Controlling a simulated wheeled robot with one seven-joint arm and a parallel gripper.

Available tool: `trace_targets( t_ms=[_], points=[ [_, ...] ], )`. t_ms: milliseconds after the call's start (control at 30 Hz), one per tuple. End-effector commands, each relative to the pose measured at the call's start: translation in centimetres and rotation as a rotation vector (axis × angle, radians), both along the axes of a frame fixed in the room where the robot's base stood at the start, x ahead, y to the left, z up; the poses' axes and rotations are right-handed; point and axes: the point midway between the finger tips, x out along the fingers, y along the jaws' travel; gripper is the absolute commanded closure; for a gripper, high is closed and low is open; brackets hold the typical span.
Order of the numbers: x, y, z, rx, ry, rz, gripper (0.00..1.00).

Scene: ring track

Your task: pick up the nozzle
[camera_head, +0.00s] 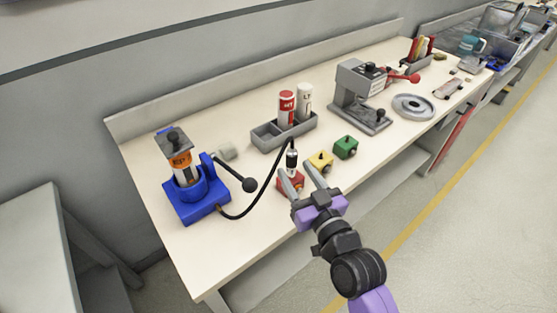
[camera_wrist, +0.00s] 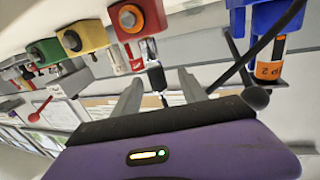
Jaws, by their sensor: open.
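The nozzle (camera_head: 292,158), dark with a pale lower part, stands upright at the red block (camera_head: 289,184), with a black hose (camera_head: 262,187) running from it to the blue pump unit (camera_head: 190,207). In the wrist view, which looks inverted, the nozzle (camera_wrist: 156,76) shows between the two fingers, below the red block (camera_wrist: 137,18). My gripper (camera_head: 297,170) is open, its grey fingers reaching toward the nozzle from the front of the bench; it also shows in the wrist view (camera_wrist: 160,78). The fingers look apart from the nozzle; exact depth is hard to tell.
A yellow block (camera_head: 320,161) and a green block (camera_head: 346,147) stand to the right. Behind is a grey tray (camera_head: 268,139) with a red bottle (camera_head: 286,107) and a white bottle (camera_head: 305,101). A grey press (camera_head: 358,98) stands farther right.

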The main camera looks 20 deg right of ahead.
Motion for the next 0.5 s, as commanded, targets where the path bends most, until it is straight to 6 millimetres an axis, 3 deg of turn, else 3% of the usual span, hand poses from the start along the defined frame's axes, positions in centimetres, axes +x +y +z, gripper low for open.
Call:
trace_targets(
  t_ms=[367, 500],
  points=[
    [3.1, 0.1, 0.1, -0.020, 0.005, 0.002, 0.50],
    [5.1, -0.1, 0.2, -0.020, 0.005, 0.002, 0.50]
  ],
)
